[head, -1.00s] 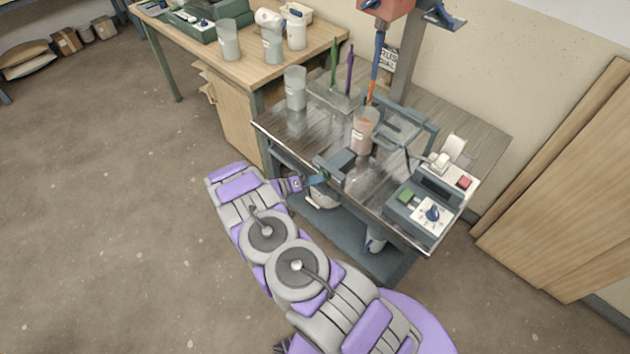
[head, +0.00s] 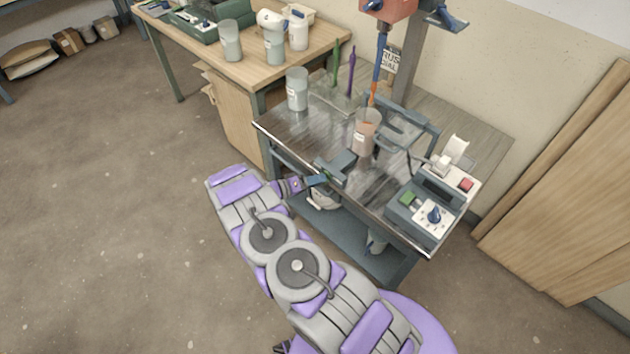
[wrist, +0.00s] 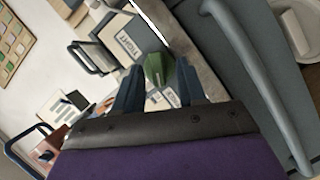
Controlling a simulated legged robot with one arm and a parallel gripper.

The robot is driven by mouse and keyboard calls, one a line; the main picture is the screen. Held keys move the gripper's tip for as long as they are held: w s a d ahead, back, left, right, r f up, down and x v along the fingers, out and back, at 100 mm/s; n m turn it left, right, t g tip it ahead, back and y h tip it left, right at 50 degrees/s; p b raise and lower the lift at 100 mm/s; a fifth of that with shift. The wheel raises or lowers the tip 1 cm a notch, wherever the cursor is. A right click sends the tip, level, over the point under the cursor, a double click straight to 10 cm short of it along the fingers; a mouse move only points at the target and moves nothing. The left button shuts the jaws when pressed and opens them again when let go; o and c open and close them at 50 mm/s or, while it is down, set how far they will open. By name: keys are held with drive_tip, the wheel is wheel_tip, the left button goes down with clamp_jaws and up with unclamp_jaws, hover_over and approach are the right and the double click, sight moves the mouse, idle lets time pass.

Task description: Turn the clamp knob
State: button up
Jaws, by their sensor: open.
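The clamp knob (wrist: 158,69) is green and shows in the wrist view between the two dark blue fingers of my gripper (wrist: 157,80). The fingers stand apart on either side of it; I cannot tell whether they touch it. In the head view, the dark grey clamp (head: 338,165) sits at the front edge of the metal-topped bench. My gripper (head: 316,181) is right at its near side, and the knob is hidden there.
A glaze bucket (head: 365,133) stands behind the clamp under a red mixer (head: 388,8). A control box (head: 423,209) sits on the bench's right end. Another container (head: 297,88) stands at the back left. A lower shelf (head: 350,228) lies under the bench.

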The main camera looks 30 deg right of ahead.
drive_tip(key=a+r+p, duration=0.3)
drive_tip(key=a, duration=1.4)
drive_tip(key=shift+a, duration=0.1)
